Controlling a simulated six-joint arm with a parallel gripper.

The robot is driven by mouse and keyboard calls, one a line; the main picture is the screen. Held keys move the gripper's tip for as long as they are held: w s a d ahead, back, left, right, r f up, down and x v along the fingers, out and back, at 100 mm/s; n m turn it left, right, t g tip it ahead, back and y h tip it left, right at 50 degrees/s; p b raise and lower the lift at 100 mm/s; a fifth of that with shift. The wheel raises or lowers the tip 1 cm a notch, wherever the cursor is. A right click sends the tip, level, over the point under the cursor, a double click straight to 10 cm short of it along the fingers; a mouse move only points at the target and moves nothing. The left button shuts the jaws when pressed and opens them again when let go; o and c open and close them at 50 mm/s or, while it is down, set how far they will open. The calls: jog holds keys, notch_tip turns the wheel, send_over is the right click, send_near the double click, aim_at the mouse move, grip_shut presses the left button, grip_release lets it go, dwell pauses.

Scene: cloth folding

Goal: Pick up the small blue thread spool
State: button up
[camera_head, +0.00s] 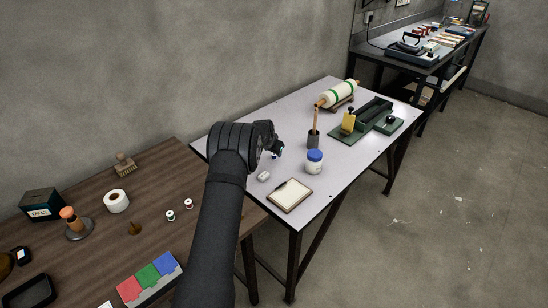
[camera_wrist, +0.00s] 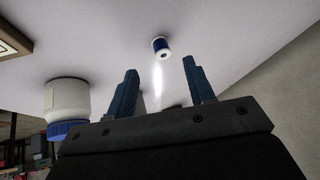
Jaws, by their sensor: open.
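The small blue thread spool (camera_wrist: 160,47) has white ends and is upside down in the wrist view, on the pale tabletop (camera_wrist: 225,30). It lies beyond my fingertips, roughly centred between them, and is not touched. My gripper (camera_wrist: 160,78) is open, with its two blue fingers apart and nothing between them. In the head view my gripper (camera_head: 277,150) is over the white table, left of the blue-lidded jar; a small blue bit of the spool (camera_head: 274,156) shows beside it, the rest hidden by the arm.
A white jar with a blue lid (camera_head: 314,163) stands right of my gripper; it also shows in the wrist view (camera_wrist: 68,107). A dark cup with a wooden stick (camera_head: 313,138), a notepad (camera_head: 290,195) and a small white block (camera_head: 263,176) are nearby.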

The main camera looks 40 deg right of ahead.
aim_at(274, 155)
jog(key=shift+x, duration=2.6)
jog(key=shift+w, duration=0.15)
grip_shut()
